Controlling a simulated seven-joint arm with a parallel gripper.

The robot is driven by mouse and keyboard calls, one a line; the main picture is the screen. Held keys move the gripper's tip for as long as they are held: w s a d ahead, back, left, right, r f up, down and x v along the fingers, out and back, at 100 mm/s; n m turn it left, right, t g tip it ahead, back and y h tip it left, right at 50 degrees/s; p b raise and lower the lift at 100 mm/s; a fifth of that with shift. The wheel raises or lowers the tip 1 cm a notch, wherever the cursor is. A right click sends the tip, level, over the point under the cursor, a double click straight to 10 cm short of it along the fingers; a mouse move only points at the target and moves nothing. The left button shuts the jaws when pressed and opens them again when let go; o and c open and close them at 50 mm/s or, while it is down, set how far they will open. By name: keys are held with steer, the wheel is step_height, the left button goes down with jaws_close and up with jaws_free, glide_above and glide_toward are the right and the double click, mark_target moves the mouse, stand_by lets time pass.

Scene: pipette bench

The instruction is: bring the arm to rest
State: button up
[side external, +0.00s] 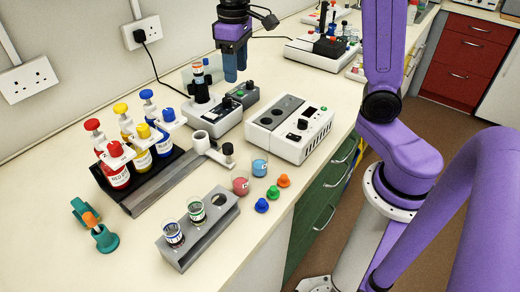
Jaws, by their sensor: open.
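My gripper (236,72) is at the top middle of the side external view, pointing down above the bench (330,165). Its two blue fingers hang apart with nothing seen between them. It is behind and slightly right of a black-and-white device (208,112) with a dark upright holder. The fingers appear clear of that device, though the exact gap is hard to tell. My purple arm stands at the right, and its middle links run out of the top of the view.
A white box device (290,127) stands mid-bench. Bottles with red, yellow and blue caps stand in a black rack (150,178) at left. A grey rack (198,228) holds two small cups. Pink (241,183) and blue (260,164) cups and coloured stoppers (273,192) stand near the front edge.

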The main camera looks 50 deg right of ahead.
steer(key=s+a+f+n, duration=0.1)
steer(key=s+f+n, duration=0.2)
steer(key=s, duration=1)
steer(key=s+a+f+n, duration=0.1)
steer(key=s+f+n, duration=0.3)
steer(key=s, duration=0.9)
steer(key=shift+s+a+n, duration=0.15)
steer(key=shift+s+n, duration=0.1)
steer(key=shift+n, duration=0.75)
